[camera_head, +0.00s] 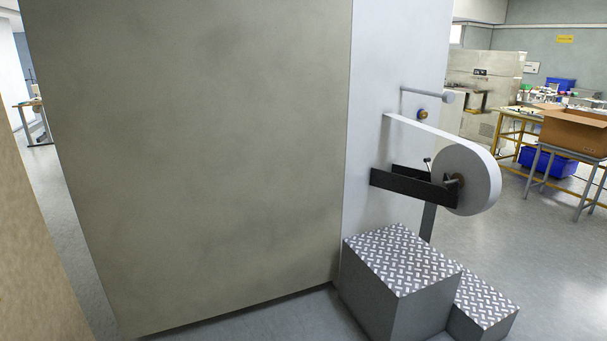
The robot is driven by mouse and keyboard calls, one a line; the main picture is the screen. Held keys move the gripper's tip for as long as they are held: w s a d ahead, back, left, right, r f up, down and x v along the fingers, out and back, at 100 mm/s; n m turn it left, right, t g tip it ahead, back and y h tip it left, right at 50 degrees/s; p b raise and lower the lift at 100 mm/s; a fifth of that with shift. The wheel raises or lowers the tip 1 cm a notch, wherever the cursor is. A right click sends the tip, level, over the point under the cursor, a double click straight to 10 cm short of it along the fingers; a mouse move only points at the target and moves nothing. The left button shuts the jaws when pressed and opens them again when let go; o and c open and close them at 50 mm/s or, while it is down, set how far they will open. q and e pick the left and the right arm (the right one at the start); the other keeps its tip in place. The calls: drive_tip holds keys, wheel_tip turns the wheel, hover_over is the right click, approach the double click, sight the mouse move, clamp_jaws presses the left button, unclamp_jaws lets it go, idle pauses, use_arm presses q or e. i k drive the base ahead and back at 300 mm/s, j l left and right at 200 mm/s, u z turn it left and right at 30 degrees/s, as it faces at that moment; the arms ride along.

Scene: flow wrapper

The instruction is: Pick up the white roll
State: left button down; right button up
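A white roll (481,176) hangs on the right side of the large machine, with a spindle through its middle. A strip of white film (431,132) runs from the top of the roll to the machine's side. A black bracket (405,186) stands in front of part of the roll. Neither of my grippers shows in the head view.
The machine's beige panel (200,150) fills the middle. Metal tread-plate steps (403,258) stand on the floor below the roll. A cardboard box (573,132) on a stand and a blue crate (547,162) are at the right. Open floor lies right of the steps.

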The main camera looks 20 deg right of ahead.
sight(479, 173)
drive_tip(key=i+l, duration=0.3)
drive_tip(key=i, duration=0.2)
drive_tip(key=i+l+z, duration=0.15)
drive_tip(key=i+l, duration=0.15)
drive_tip(key=i, duration=0.2)
drive_tip(key=i+l, duration=0.1)
drive_tip(key=l, duration=0.2)
drive_tip(key=i+l+z, duration=0.1)
drive_tip(key=l, duration=0.2)
drive_tip(key=i+l, duration=0.15)
drive_tip(key=l, duration=0.15)
drive_tip(key=z, duration=0.05)
